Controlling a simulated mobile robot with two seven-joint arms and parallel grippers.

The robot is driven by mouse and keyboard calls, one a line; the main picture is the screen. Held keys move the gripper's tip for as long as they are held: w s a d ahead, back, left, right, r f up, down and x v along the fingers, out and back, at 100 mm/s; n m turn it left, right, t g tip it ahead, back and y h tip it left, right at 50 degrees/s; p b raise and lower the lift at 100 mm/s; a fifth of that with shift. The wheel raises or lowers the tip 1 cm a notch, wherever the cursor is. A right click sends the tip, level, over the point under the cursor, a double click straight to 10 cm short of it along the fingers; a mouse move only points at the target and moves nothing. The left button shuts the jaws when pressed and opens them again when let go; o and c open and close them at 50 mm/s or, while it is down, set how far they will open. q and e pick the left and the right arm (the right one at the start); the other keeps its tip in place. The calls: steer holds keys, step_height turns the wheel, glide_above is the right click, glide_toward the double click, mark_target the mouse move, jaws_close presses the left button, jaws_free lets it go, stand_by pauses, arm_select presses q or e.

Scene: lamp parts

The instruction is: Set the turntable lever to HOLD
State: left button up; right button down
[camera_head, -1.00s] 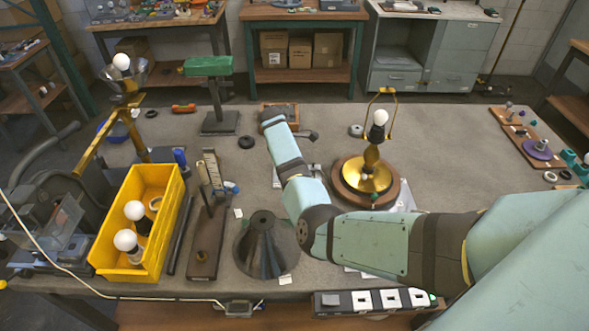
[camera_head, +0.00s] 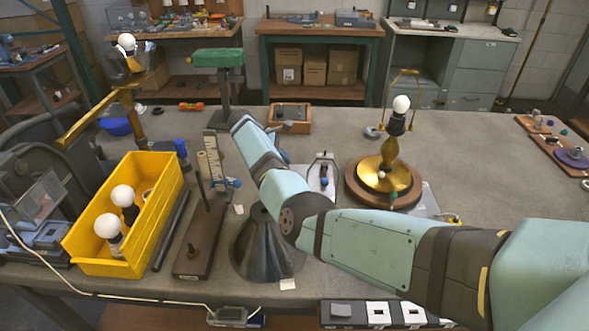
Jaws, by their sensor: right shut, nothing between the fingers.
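The round wooden turntable (camera_head: 352,190) stands right of centre with a brass lamp (camera_head: 391,150) upright on it. A pale plate (camera_head: 428,200) shows at its right edge, with a small yellow piece (camera_head: 453,218) beside it. I cannot read HOLD or tell which piece is the lever. A white plate with a metal loop and blue knob (camera_head: 323,181) lies left of the turntable. My right arm crosses in front of the bench; my right gripper (camera_head: 276,132) is shut and empty, mostly hidden behind the forearm, left of the turntable and apart from it. My left gripper is out of view.
A dark cone-shaped shade (camera_head: 262,248) stands below my right forearm. A yellow bin (camera_head: 165,205) with bulbs is at left, beside a wooden stand (camera_head: 200,240). A wooden box (camera_head: 290,118) is behind the arm. The bench right of the turntable is largely clear.

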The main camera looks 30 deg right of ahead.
mark_target(321, 184)
steer(key=x, duration=0.8)
steer(key=shift+s+d+f, duration=0.25)
steer(key=shift+s+d+f+p, duration=0.1)
steer(key=shift+s+d+p, duration=0.2)
steer(key=shift+d, duration=0.2)
steer(key=shift+s+d+f+p, duration=0.1)
steer(key=shift+s+d+p, duration=0.15)
steer(key=shift+d, duration=0.3)
steer(key=shift+s+d, duration=0.35)
steer(key=shift+d, duration=0.05)
steer(key=shift+d+f, duration=0.1)
